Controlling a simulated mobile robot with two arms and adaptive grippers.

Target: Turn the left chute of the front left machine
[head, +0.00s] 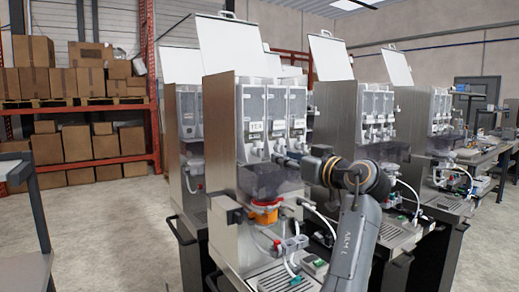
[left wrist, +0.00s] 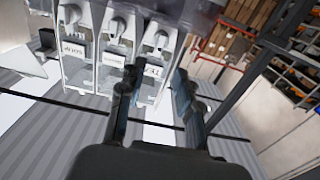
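The front left machine (head: 222,120) is a steel cabinet with three clear canisters, each with a label and a white chute below. Its left chute (head: 257,147) shows in the head view. In the upside-down left wrist view, the left chute (left wrist: 160,40) is the rightmost one, above a label. My left gripper (head: 291,158) reaches in front of the machine from the right. Contact with the chute cannot be told. My right gripper is out of view.
An orange funnel piece (head: 264,214) sits below the canisters, above a drip tray (head: 270,279). More machines (head: 378,100) stand behind to the right. Shelves with cardboard boxes (head: 85,82) stand at the back left, with open floor (head: 110,230) before them.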

